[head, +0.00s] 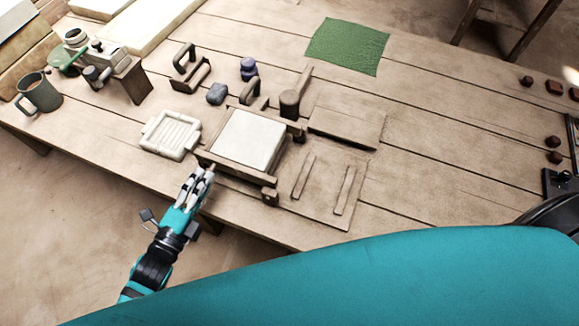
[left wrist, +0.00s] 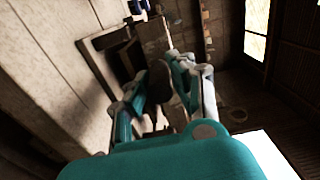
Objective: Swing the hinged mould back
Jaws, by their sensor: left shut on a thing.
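The hinged mould (head: 207,160) is a wooden frame around a pale square slab (head: 248,139), near the front middle of the bench. It looks flat, with its hinge hard to make out. My left gripper (head: 208,174) is at the mould's front left corner, shut on what seems to be a small grip on its edge. In the left wrist view the fingers (left wrist: 165,72) are close around a dark brown piece (left wrist: 158,82); the exact contact is unclear. My right gripper is not in view.
Small tools, a mug (head: 38,95) and a green cloth (head: 347,45) stand farther off.

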